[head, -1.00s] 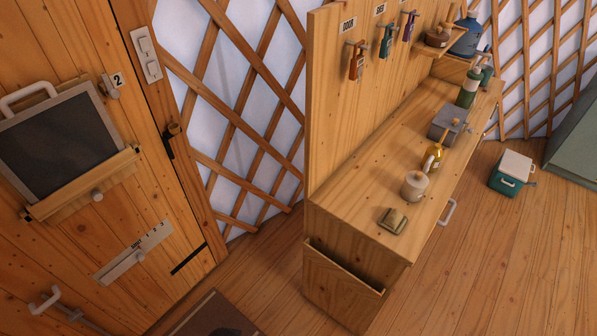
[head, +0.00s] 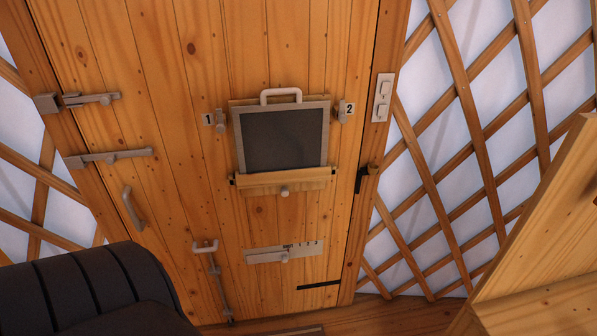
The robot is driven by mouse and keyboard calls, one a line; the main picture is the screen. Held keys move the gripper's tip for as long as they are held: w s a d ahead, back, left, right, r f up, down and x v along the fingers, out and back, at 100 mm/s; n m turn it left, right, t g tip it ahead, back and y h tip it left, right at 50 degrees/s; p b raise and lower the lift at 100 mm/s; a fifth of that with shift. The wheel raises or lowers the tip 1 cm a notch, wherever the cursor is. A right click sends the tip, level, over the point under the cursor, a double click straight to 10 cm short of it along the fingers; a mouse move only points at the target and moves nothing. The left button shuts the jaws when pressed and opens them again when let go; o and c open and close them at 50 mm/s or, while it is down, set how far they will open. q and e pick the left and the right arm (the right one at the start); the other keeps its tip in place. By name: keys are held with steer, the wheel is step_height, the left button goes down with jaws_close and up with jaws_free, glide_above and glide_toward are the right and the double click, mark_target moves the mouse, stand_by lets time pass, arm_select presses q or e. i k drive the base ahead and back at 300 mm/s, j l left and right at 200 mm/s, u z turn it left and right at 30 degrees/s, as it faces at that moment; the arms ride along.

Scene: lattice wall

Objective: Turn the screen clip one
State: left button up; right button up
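The dark screen (head: 284,140) in its grey frame is mounted on the wooden door, with a white handle (head: 281,93) on top. Clip one (head: 221,121) is a small grey piece at the screen's upper left, beside the label "1" (head: 207,119). Clip two (head: 341,115) is at the upper right, beside the label "2" (head: 349,109). Both clips are small here, and I cannot tell exactly how each is turned. A wooden ledge with a round knob (head: 284,191) runs under the screen. Neither gripper is in view.
The door (head: 180,210) carries two bolts at left (head: 92,99) (head: 110,157), a pull handle (head: 132,208), a slider plate (head: 284,252) and a vertical rod bolt (head: 219,280). A dark chair (head: 90,290) stands at lower left. A wooden cabinet (head: 545,220) is at right.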

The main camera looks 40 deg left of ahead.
mark_target(221, 128)
steer(key=u, duration=1.8)
